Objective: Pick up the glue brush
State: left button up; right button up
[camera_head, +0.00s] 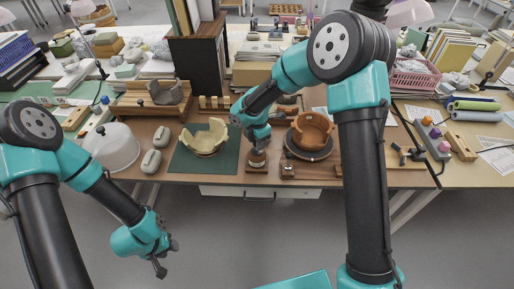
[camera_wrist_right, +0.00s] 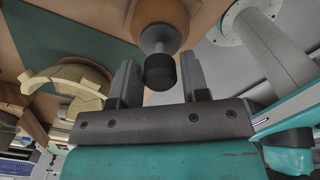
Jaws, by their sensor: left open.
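The glue brush (camera_wrist_right: 160,72) shows in the right wrist view as a dark knob on a pale shaft. It stands in a brown pot (camera_wrist_right: 160,18), which sits near the table's front edge in the head view (camera_head: 257,159). My right gripper (camera_head: 258,146) is just above the pot. In the wrist view my right gripper (camera_wrist_right: 159,68) is open, with one finger on each side of the knob and gaps between. In the head view the gripper hides most of the brush. My left gripper (camera_head: 161,262) is open and empty, in front of the table.
A cream sherd bowl (camera_head: 204,140) stands on a green mat (camera_head: 180,165) left of the pot. A brown broken bowl (camera_head: 312,130) sits on a dark round stand (camera_head: 309,153) to the right. A white dome (camera_head: 110,148) and two grey rounded objects (camera_head: 151,161) lie further left.

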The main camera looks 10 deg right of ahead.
jog(key=c, duration=0.4)
jog(key=shift+r, duration=0.1)
notch_tip(320, 180, up, 10)
jog(key=shift+f, duration=0.1)
dwell(0.4)
dwell(0.4)
